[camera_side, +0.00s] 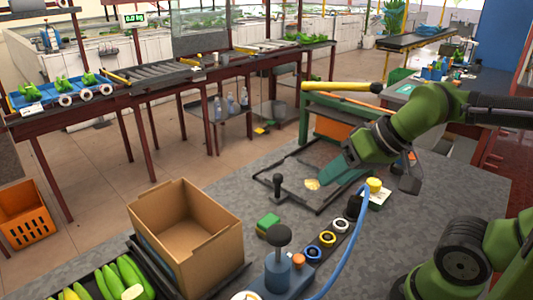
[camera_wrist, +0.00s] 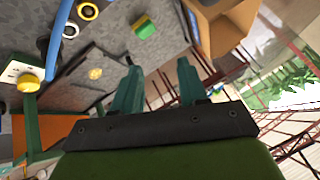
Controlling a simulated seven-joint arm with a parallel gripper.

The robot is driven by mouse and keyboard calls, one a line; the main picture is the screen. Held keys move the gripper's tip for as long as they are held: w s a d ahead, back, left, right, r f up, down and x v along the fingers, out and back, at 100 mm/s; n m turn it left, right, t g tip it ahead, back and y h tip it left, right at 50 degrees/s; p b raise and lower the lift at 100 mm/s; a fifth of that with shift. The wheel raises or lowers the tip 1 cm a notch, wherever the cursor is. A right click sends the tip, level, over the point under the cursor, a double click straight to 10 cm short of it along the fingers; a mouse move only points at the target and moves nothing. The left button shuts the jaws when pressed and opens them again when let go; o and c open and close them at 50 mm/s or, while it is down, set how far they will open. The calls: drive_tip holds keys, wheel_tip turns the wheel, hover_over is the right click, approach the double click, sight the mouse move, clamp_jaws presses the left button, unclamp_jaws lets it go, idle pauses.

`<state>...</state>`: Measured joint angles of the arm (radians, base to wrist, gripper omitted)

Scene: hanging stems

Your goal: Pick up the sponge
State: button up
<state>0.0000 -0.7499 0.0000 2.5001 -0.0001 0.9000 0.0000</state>
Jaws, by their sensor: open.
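The sponge (camera_side: 268,222) is a small green block with a thin yellowish edge. It lies on the grey worktop beside the cardboard box. In the wrist view the sponge (camera_wrist: 144,27) shows beyond my fingertips, near the top. My gripper (camera_side: 338,174) has teal fingers and is right of and behind the sponge in the side view, clearly apart from it. In the wrist view my gripper (camera_wrist: 158,70) has its two fingers spread with nothing between them.
An open cardboard box (camera_side: 186,225) stands left of the sponge. A blue station (camera_side: 279,268) with a black knob and several coloured rings stand to the right. A dark frame (camera_side: 315,200) with a small black post and a pale yellow piece (camera_side: 312,184) lies behind.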

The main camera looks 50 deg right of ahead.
drive_tip(key=o, duration=1)
drive_tip(key=n+g+h, duration=0.2)
drive_tip(key=n+g, duration=0.2)
drive_tip(key=g, duration=0.3)
hover_over(270, 220)
wheel_tip(270, 220, down, 8)
drive_tip(key=r, duration=0.1)
wheel_tip(270, 220, down, 12)
drive_tip(key=shift+w+a+r, duration=0.1)
drive_tip(key=shift+r, duration=0.15)
drive_tip(key=shift+f, duration=2.6)
